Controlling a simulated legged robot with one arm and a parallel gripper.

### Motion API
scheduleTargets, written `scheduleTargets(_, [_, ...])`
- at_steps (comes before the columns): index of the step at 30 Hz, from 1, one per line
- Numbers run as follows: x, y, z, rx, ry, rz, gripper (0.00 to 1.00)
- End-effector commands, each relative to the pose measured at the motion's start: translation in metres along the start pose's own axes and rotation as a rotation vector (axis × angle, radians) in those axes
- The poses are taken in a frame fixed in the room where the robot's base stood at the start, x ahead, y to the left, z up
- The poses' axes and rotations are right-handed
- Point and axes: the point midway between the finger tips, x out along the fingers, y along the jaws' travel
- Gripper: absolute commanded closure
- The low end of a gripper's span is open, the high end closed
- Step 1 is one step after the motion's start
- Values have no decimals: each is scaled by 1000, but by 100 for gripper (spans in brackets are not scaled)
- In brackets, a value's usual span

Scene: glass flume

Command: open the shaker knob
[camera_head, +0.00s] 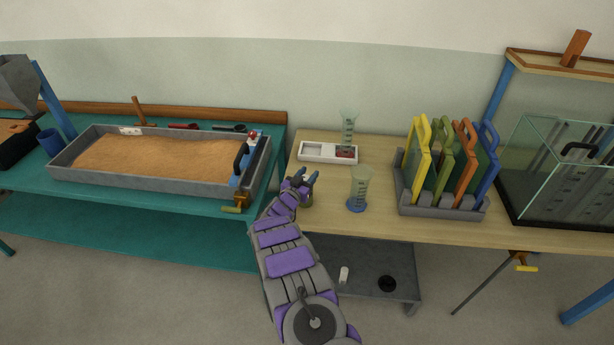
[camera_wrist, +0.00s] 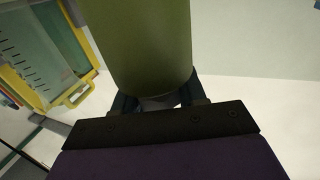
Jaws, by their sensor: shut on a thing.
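The shaker looks to be the olive-green cylinder (camera_wrist: 150,45) that fills the top middle of the wrist view. In the head view a small olive part of it (camera_head: 307,201) shows on the wooden bench just below my gripper (camera_head: 300,178). In the wrist view my gripper (camera_wrist: 160,101) has its dark fingers on either side of a grey piece at the cylinder's end, which looks like the shaker knob (camera_wrist: 160,103). The jaws are shut on it. Most of the knob is hidden by the fingers and the dark gripper plate.
A beaker (camera_head: 360,188) stands close to the right of my gripper. A white tray (camera_head: 316,151) and a second beaker (camera_head: 348,128) are behind. A rack (camera_head: 440,205) of coloured panels stands right, then a glass tank (camera_head: 560,165). A sand tray (camera_head: 150,185) is on the teal table, left.

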Motion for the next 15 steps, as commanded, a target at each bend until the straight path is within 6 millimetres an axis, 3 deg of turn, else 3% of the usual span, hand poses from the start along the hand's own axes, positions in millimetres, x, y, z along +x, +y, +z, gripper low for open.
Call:
scheduleTargets(9, [0,0,0,0,1,0,90])
scheduleTargets(10, [0,0,0,0,1,0,57])
scheduleTargets(15, [0,0,0,0,0,0,41])
